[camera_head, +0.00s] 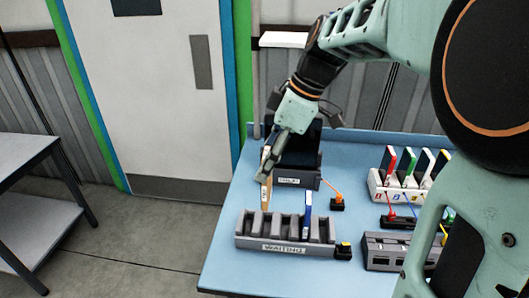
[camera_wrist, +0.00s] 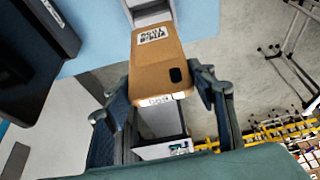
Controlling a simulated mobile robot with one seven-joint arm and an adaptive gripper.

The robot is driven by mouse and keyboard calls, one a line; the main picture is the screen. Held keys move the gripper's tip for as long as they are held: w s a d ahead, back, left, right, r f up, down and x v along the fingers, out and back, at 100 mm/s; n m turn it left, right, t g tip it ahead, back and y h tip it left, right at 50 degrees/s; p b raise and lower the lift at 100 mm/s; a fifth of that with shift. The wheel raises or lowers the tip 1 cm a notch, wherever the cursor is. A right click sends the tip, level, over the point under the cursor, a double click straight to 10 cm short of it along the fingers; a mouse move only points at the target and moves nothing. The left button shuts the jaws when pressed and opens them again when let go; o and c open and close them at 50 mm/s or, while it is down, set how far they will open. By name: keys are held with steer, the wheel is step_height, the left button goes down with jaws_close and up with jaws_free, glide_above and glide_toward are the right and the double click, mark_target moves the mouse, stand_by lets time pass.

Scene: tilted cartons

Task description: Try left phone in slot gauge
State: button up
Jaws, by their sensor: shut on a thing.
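My gripper (camera_head: 277,150) is shut on a tan phone (camera_head: 266,192), held upright above the left part of the grey rack marked "WAITING" (camera_head: 244,241). In the wrist view, the tan phone (camera_wrist: 160,62) has a printed label and a dark camera hole, and lies between the fingers of my gripper (camera_wrist: 165,98). A blue phone (camera_head: 307,218) stands upright in a right-hand slot of that rack. A dark block with a white label (camera_head: 290,181) stands behind; I cannot tell whether it is the slot gauge.
A white rack (camera_head: 384,191) with several coloured phones stands at the right. A grey slotted box (camera_head: 381,260) is at the front right, and small dark blocks (camera_head: 338,204) sit on the blue table (camera_head: 232,279). The front left of the table is clear.

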steer(key=shift+r+p, duration=1.3)
steer(key=shift+r, duration=0.85)
